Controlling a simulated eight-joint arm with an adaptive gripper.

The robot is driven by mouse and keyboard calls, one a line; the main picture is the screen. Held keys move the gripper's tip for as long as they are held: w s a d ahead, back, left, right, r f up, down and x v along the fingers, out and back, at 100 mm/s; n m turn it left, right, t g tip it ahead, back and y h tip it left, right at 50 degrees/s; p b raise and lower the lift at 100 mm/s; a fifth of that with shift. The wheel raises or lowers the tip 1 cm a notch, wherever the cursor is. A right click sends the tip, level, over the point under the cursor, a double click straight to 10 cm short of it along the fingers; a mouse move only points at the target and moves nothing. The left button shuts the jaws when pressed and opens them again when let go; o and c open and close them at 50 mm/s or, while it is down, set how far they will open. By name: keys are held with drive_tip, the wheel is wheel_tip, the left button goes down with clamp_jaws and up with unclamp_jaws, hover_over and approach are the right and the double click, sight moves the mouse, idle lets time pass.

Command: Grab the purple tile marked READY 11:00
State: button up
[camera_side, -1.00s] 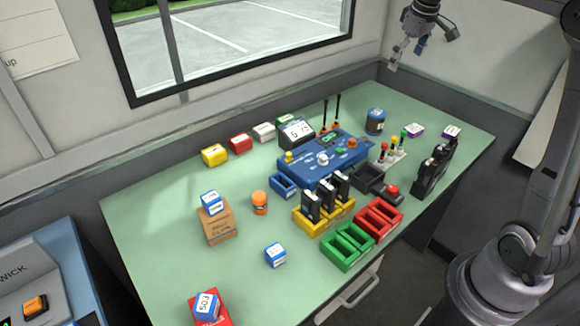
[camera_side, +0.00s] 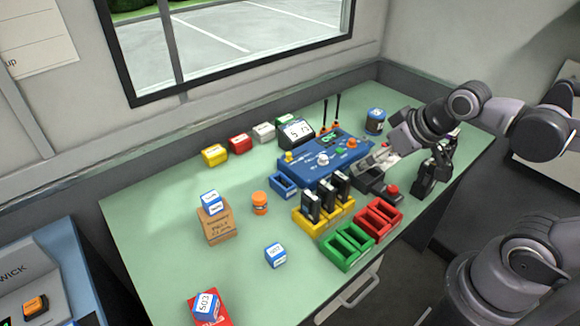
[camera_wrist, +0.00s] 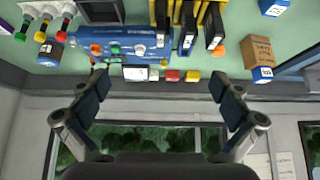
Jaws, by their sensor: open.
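In the wrist view a white-labelled tile with purple edges (camera_wrist: 5,21) is cut off by the left picture edge; its label is too small to read. In the side view my arm covers most of the back right area where the purple tiles lay.
The blue console (camera_side: 318,165) stands below and beside my gripper. Radios in a yellow rack (camera_side: 313,222), red (camera_side: 378,217) and green trays (camera_side: 346,248) stand in front. A dark blue can (camera_side: 375,121) is behind my wrist. The table's left part has free room.

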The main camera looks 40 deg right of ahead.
drive_tip(key=shift+s+a+f, duration=0.25)
drive_tip(key=shift+a+f, duration=0.05)
drive_tip(key=c, duration=0.6)
drive_tip(key=shift+c, duration=0.2)
